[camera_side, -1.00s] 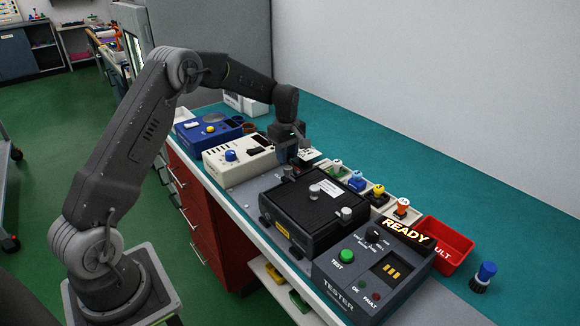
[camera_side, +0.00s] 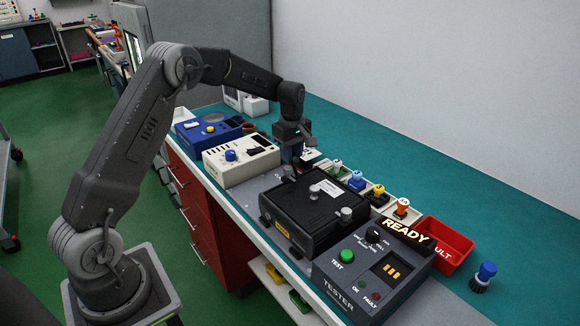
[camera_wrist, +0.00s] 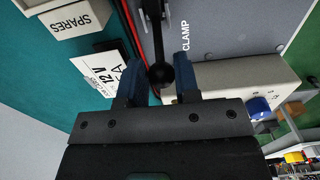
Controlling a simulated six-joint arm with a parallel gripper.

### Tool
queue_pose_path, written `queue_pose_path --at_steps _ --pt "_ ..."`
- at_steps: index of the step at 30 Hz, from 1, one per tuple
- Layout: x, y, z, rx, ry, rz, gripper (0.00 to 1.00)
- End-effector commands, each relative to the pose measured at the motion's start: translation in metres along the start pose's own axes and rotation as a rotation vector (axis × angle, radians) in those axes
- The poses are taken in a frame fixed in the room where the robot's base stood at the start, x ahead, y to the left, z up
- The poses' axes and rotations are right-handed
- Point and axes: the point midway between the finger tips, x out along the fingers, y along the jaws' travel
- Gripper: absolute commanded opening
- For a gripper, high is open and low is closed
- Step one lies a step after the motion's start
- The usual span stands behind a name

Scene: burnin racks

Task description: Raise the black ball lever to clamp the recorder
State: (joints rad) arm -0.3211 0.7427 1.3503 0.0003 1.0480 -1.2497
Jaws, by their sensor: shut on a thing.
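The black ball lever shows in the wrist view, its round ball (camera_wrist: 161,74) between the two fingers of my gripper (camera_wrist: 157,76), its dark arm running up past the word CLAMP. My gripper is shut on the ball. In the side view my gripper (camera_side: 292,158) hangs behind the black recorder (camera_side: 303,205), and the lever is mostly hidden there. The recorder lies flat on the grey plate with silver knobs on top.
The tester (camera_side: 372,270) with a lit READY sign stands in front of the recorder. A cream box (camera_side: 240,165) sits to the left, close to my gripper. Several small coloured-top parts and a red bin (camera_side: 446,240) line the right.

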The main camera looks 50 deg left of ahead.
Motion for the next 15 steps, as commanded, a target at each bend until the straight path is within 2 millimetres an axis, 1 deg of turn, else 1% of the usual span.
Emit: queue_pose_path --at_steps 1,6,15 --pt "0.0 0.0 0.004 0.002 -0.005 -0.002 0.09" --pt "-0.002 0.0 0.01 0.002 -0.005 -0.002 0.09" --pt "-0.002 0.0 0.017 0.002 -0.006 -0.003 0.09"
